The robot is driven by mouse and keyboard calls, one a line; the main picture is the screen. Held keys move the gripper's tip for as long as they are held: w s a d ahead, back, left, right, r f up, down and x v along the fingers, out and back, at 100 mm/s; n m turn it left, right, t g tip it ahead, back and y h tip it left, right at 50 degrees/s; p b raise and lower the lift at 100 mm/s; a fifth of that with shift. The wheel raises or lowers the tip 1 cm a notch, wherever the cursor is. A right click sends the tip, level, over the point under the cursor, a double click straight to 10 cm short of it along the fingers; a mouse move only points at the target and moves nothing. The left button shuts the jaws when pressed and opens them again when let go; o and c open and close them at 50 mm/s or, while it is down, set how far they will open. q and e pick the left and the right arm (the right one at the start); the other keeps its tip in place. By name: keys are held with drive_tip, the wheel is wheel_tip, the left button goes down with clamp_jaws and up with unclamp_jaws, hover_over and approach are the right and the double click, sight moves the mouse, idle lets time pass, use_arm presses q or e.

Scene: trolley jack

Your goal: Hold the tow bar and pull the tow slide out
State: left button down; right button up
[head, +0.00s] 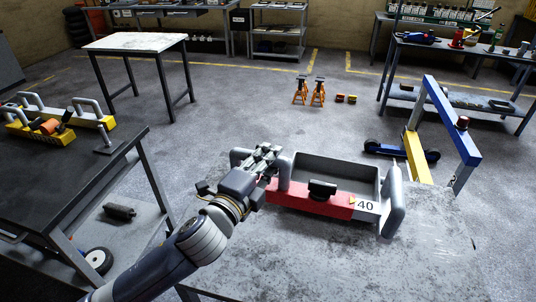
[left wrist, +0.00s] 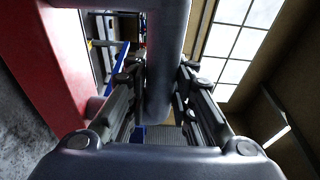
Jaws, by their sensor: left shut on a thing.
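A red-fronted unit with a grey tray (head: 335,172) stands on the grey worktop in front of me, and its red front (head: 315,203) carries a label reading 40. Upright grey tube handles stand at its two ends. My left gripper (head: 265,160) is at the left end, shut on a grey tube, which looks like the tow bar (head: 285,172). In the left wrist view the tow bar (left wrist: 160,70) runs between the two fingers (left wrist: 158,100). The tow slide cannot be told apart clearly. My right gripper is out of view.
A dark table (head: 60,165) with yellow blocks and grey handles stands at left. A blue and yellow frame (head: 450,120) stands behind the right end of the unit. Orange jack stands (head: 317,92) are on the floor farther back. The floor between is mostly clear.

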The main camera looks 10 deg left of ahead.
use_arm(q)
wheel_tip(320, 180, down, 17)
idle(2.1)
drive_tip(key=shift+f, duration=0.3)
idle(0.7)
drive_tip(key=shift+f, duration=0.25)
